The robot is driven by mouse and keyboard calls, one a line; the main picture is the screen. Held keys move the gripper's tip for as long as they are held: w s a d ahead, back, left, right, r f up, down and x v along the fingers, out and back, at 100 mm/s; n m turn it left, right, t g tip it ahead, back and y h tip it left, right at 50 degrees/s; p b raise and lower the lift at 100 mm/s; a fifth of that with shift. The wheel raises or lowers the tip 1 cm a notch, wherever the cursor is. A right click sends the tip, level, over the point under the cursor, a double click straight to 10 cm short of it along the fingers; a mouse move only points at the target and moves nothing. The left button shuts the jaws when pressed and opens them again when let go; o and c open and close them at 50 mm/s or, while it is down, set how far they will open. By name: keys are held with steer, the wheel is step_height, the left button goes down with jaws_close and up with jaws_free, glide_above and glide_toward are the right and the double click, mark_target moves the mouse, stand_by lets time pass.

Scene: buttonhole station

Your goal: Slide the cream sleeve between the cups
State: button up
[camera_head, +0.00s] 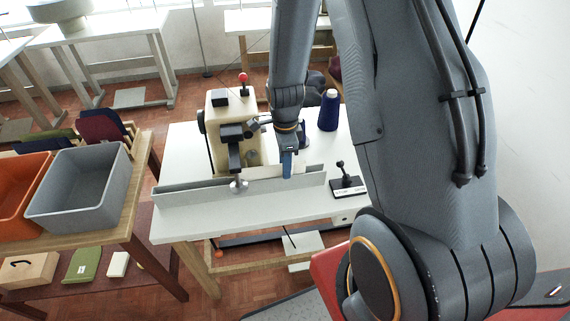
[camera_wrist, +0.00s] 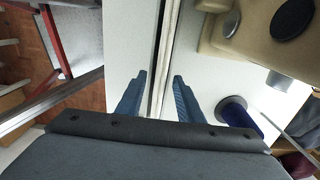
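A thin cream strip, probably the edge of the cream sleeve (camera_wrist: 168,45), runs away from me in the wrist view, beside a pale rail. In the head view a cream edge (camera_head: 265,171) shows behind the long grey rail (camera_head: 215,193). My gripper (camera_head: 287,165) is at this rail; in the wrist view its blue fingers (camera_wrist: 158,97) are apart, one on each side of the strip, with no clear grip on it. The cream sewing machine (camera_head: 220,110) stands behind the rail. Its dark arm carries a round metal foot (camera_head: 239,185), possibly one of the cups.
A black lever box (camera_head: 347,187) sits on the white table (camera_head: 240,213) at right. Grey (camera_head: 80,188) and orange (camera_head: 18,190) bins stand on the left bench.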

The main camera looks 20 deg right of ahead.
steer(key=shift+r+b, duration=0.9)
steer(key=shift+r, duration=2.95)
steer(key=shift+s+a+r+n, duration=0.15)
steer(key=shift+s+r+n, duration=0.15)
steer(key=shift+n, duration=0.3)
steer(key=s+a+r+n+b, duration=0.1)
steer(key=s+r+n, duration=0.2)
steer(key=n, duration=0.6)
steer(key=s+a+r+n+t, duration=0.1)
steer(key=s+a+r+n, duration=0.1)
steer(key=s+n, duration=0.5)
steer(key=shift+s+a+r+n+b, duration=0.35)
steer(key=shift+r+n, duration=0.3)
steer(key=shift+n, duration=0.85)
